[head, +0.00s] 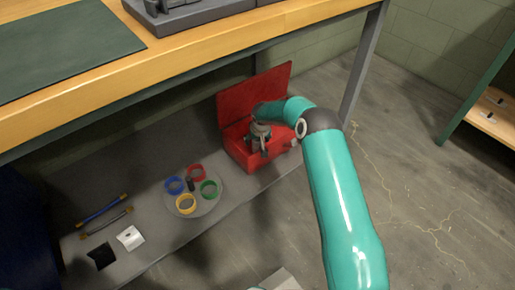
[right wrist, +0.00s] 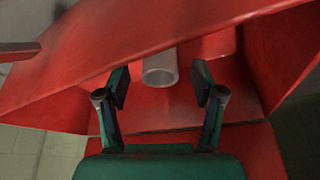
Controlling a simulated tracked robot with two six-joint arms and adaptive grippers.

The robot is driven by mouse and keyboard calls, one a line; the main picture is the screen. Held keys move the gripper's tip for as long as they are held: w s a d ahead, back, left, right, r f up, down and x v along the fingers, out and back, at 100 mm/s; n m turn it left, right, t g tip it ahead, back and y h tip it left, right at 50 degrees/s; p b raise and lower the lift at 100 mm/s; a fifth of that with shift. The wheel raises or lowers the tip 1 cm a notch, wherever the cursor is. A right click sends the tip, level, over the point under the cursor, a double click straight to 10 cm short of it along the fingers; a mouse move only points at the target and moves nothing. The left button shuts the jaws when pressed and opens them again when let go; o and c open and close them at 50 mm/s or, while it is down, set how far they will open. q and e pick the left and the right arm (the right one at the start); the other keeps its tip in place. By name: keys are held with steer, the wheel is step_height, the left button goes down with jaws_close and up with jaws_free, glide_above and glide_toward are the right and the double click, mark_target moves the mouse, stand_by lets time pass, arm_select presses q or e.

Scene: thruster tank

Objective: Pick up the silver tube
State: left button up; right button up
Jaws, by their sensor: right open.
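The silver tube (right wrist: 160,68) lies inside the red toolbox (right wrist: 258,150), with its open round end facing the camera in the right wrist view. My right gripper (right wrist: 161,88) is open, with one finger on each side of the tube's near end and a gap on both sides. In the head view my right gripper (head: 262,143) is down at the open red toolbox (head: 255,95), whose lid stands up behind it. I cannot make out the tube in the head view, where the arm and gripper cover much of the box. My left gripper does not show.
The toolbox stands on a grey lower shelf (head: 150,165) under a wooden bench top (head: 250,25). To its left are a round tray (head: 214,193) with several coloured rings, blue and dark rods (head: 100,210), a white block (head: 130,237) and a black block (head: 101,256). A bench leg (head: 363,65) stands to the right.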

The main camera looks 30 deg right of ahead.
steer(key=shift+x, duration=1)
steer(key=shift+r, duration=0.1)
steer(key=c, duration=1.2)
